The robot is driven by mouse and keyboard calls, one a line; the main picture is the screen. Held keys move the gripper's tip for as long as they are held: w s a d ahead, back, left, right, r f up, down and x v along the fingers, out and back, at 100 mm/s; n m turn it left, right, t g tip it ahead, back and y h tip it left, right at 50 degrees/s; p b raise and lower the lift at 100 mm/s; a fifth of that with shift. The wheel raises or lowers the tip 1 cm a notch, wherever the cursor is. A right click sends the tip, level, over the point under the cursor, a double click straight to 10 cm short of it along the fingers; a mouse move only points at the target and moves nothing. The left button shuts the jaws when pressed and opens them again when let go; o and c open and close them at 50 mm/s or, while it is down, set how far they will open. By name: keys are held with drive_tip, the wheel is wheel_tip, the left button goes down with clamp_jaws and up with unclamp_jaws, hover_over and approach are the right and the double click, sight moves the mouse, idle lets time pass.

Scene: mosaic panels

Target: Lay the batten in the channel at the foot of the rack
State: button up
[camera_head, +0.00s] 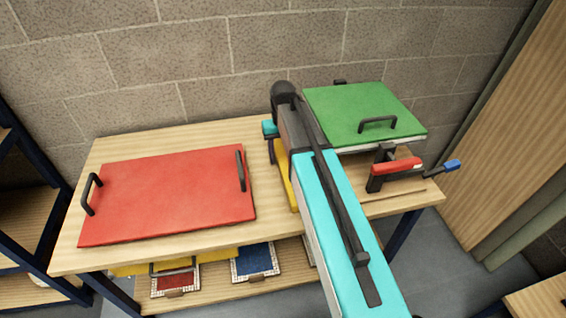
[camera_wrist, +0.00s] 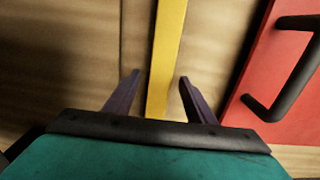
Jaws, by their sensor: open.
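A long yellow strip, which looks like the batten (camera_wrist: 168,50), lies on the wooden tabletop. It passes between the two fingers of my gripper (camera_wrist: 160,77) in the wrist view, with a gap on each side. My gripper is open and not closed on it. In the head view, part of the batten (camera_head: 281,163) shows beside my arm, which hides the rest. My gripper (camera_head: 271,150) is over the table there, mostly hidden. I cannot make out the rack's channel in either view.
A red board (camera_head: 170,195) with two black handles lies left of the batten; one handle (camera_wrist: 290,90) is close to my gripper. A green board (camera_head: 365,112) and a red-handled clamp (camera_head: 395,167) are at right. Mosaic panels (camera_head: 254,261) lie on the lower shelf.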

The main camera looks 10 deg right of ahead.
sight(283, 158)
clamp_jaws()
drive_tip(key=shift+r, duration=0.1)
drive_tip(key=shift+r, duration=1.75)
drive_tip(key=s+a+r+b, duration=0.1)
drive_tip(key=s+a, duration=0.8)
drive_tip(key=s, duration=0.4)
drive_tip(key=shift+a+r, duration=0.15)
drive_tip(key=shift+a, duration=0.15)
drive_tip(key=shift+w+d, duration=0.1)
